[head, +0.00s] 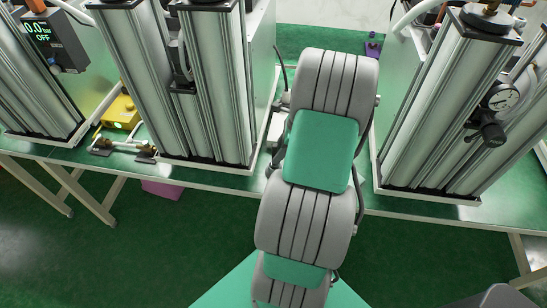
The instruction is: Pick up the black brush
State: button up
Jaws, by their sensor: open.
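I cannot make out a black brush in the head view. My arm's grey and green links fill the middle of the picture, reaching away over the table, and they cover part of the table behind them. My gripper does not show; the far end of the arm is hidden behind its own links. A thin dark curved thing (282,68) shows just left of the arm, and I cannot tell what it is.
Tall metal column units stand left (185,95) and right (450,110) of my arm on the green table (225,176). A yellow box (121,113) sits at the left, near a display (42,35). A purple thing (162,189) is below the table.

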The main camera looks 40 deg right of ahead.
jog(key=shift+x, duration=1.2)
jog(key=shift+c, duration=0.4)
grip_shut()
